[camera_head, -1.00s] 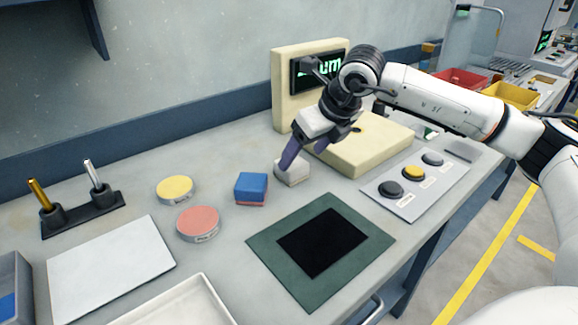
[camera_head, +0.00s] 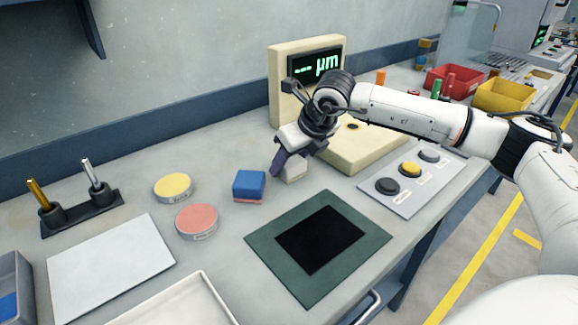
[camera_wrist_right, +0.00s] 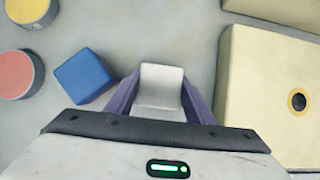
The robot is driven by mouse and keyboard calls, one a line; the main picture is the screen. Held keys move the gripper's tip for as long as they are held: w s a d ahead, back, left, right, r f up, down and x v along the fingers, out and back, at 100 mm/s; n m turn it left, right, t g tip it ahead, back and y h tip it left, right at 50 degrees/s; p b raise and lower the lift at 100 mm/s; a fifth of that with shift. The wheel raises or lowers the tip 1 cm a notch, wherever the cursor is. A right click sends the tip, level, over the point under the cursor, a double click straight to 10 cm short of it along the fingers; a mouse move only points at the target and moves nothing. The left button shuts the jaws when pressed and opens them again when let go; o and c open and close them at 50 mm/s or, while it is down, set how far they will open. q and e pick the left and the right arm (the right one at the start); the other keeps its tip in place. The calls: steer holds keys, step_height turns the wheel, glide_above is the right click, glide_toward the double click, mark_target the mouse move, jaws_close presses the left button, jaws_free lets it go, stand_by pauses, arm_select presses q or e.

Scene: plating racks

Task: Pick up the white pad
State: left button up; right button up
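The white pad (camera_head: 294,171) is a small white block on the grey bench, right of a blue pad. In the head view my right gripper (camera_head: 282,165) is down at it and partly hides it. In the right wrist view the white pad (camera_wrist_right: 161,84) lies between the two purple fingers of my right gripper (camera_wrist_right: 160,98). The fingers stand apart, one on each side; a narrow gap seems to show beside the pad, and it rests on the bench. My left gripper is not in view.
The blue pad (camera_head: 249,184) sits close to the left. Yellow (camera_head: 174,187) and pink (camera_head: 197,220) round tins lie further left. The cream gauge (camera_head: 360,150) stands close on the right. A green mat with a black centre (camera_head: 268,253) lies in front, beside a button panel (camera_head: 389,208).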

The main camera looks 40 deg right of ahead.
steer(key=shift+c, duration=0.6)
steer(key=shift+r, duration=0.3)
step_height(320, 180, up, 10)
steer(key=shift+f, duration=0.25)
